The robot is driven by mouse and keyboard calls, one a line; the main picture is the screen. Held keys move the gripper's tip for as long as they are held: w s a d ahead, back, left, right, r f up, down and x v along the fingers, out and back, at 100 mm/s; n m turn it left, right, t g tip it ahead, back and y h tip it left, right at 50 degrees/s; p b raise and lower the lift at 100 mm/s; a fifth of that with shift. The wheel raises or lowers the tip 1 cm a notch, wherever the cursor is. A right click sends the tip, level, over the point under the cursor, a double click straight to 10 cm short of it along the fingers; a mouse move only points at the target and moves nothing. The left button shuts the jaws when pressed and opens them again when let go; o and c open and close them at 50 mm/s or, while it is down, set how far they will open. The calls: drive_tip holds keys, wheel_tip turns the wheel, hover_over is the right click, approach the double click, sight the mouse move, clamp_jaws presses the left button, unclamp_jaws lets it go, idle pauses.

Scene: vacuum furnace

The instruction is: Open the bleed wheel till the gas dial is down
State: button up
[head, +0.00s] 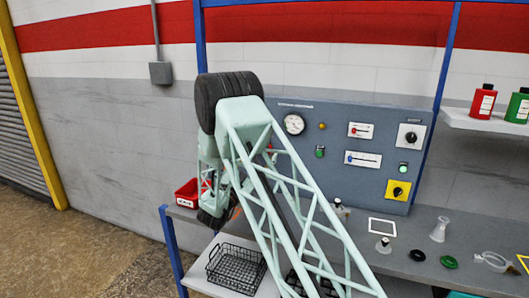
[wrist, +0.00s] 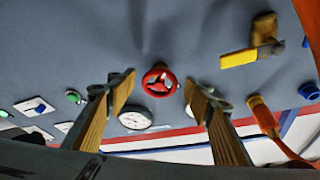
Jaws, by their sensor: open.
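The bleed wheel (wrist: 160,80) is a small red handwheel on the grey-blue panel, near the middle of the wrist view. My gripper (wrist: 158,88) is open, with one wooden-looking finger on each side of the wheel. A gap shows between each finger and the wheel, and nothing is held. A round white dial (wrist: 135,119) sits beside the wheel on the same panel. A white dial (head: 294,124) also shows at the panel's upper left in the head view; its reading is too small to tell. My arm hides the gripper and most of the wheel's area there.
The panel (head: 340,118) also carries a yellow switch (head: 397,190) and a green button (head: 319,151). A yellow lever (wrist: 240,57) and an orange hose fitting (wrist: 262,115) lie right of my fingers. A wire basket (head: 236,268) and small parts stand below.

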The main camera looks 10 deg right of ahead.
drive_tip(key=v, duration=1)
drive_tip(key=shift+s+a, duration=0.1)
drive_tip(key=shift+s, duration=0.05)
drive_tip(key=shift+r, duration=0.1)
drive_tip(key=w+r+n+y, duration=0.35)
drive_tip(key=r+y, duration=0.45)
drive_tip(key=r, duration=0.3)
drive_tip(key=s+a+r+n+g+y, duration=0.2)
drive_tip(key=s+a+r+n+y, duration=0.15)
drive_tip(key=s+r+y, duration=0.35)
drive_tip(key=s+r+n+g+y, duration=0.2)
drive_tip(key=s+r+n, duration=0.15)
drive_tip(key=s, duration=1.35)
drive_tip(key=s+d+f+n+g, duration=0.1)
drive_tip(key=s+d+f+g, duration=0.1)
drive_tip(key=s, duration=1.3)
drive_tip(key=s+d+f+n+g+h, duration=0.1)
drive_tip(key=s+d+f+n+g, duration=0.1)
drive_tip(key=s, duration=1.3)
drive_tip(key=s+d+f+n+g, duration=0.1)
drive_tip(key=s+d+f+g, duration=0.1)
drive_tip(key=s, duration=1.3)
drive_tip(key=shift+s+d+g, duration=0.2)
drive_tip(key=shift+d+g, duration=0.6)
drive_tip(key=shift+d, duration=0.2)
